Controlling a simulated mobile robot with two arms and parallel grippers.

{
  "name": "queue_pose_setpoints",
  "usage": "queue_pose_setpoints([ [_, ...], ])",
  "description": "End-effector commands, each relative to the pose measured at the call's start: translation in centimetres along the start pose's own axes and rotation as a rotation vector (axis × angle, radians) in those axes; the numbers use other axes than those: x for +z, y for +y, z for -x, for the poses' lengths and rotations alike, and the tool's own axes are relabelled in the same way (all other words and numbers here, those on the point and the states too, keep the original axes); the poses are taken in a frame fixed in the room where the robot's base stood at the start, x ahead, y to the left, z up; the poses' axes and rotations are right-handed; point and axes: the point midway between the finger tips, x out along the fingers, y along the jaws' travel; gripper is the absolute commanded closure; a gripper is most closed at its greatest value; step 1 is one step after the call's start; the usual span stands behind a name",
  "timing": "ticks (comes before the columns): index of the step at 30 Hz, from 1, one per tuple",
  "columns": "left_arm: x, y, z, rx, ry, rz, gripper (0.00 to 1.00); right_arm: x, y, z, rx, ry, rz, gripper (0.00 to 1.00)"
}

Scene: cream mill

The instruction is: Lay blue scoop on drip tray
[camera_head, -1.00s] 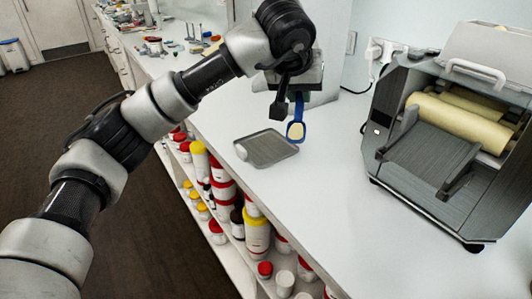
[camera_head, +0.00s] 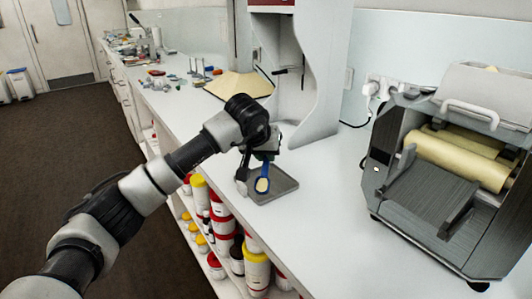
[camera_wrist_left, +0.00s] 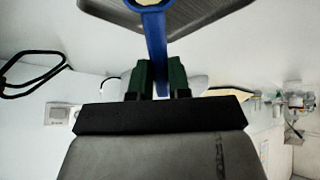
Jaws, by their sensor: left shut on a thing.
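The blue scoop (camera_head: 262,184) has a rounded head with a pale, cream-coloured middle. My left gripper (camera_head: 262,156) is shut on its handle, and the head hangs down in front of the grey drip tray (camera_head: 285,186). The tray lies flat on the white counter. In the left wrist view the scoop's blue handle (camera_wrist_left: 155,45) runs between the dark green fingers (camera_wrist_left: 157,78), with the tray (camera_wrist_left: 205,14) beyond at the top. I cannot tell whether the scoop touches the tray. My right gripper is not in view.
A grey machine with cream rollers (camera_head: 455,160) stands at the right of the counter (camera_head: 335,220). A white stand (camera_head: 315,75) rises behind the tray. Shelves below hold several jars (camera_head: 257,270). Small items lie farther back. The counter between tray and machine is clear.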

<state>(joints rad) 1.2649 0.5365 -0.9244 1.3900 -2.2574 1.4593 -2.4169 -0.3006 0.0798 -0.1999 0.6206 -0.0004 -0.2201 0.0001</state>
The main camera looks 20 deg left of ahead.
Motion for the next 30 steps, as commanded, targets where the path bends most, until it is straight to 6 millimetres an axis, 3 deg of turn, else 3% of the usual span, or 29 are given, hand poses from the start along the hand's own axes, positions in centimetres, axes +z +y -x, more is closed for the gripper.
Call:
queue_pose_setpoints([
  [11,0.2,0.0,-0.3,0.001,0.002,0.000,1.00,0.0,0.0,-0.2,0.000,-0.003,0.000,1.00],
  [12,0.2,0.0,-0.3,0.001,0.002,0.000,0.81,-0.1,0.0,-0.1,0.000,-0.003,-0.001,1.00],
  [17,0.2,0.0,-0.2,0.002,0.002,0.000,0.57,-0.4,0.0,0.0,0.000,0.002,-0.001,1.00],
  [26,0.1,0.1,-0.1,0.002,0.002,0.000,0.57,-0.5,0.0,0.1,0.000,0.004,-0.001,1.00],
  [30,-0.1,0.1,1.2,0.003,0.005,-0.001,0.57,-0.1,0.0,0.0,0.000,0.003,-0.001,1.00],
])
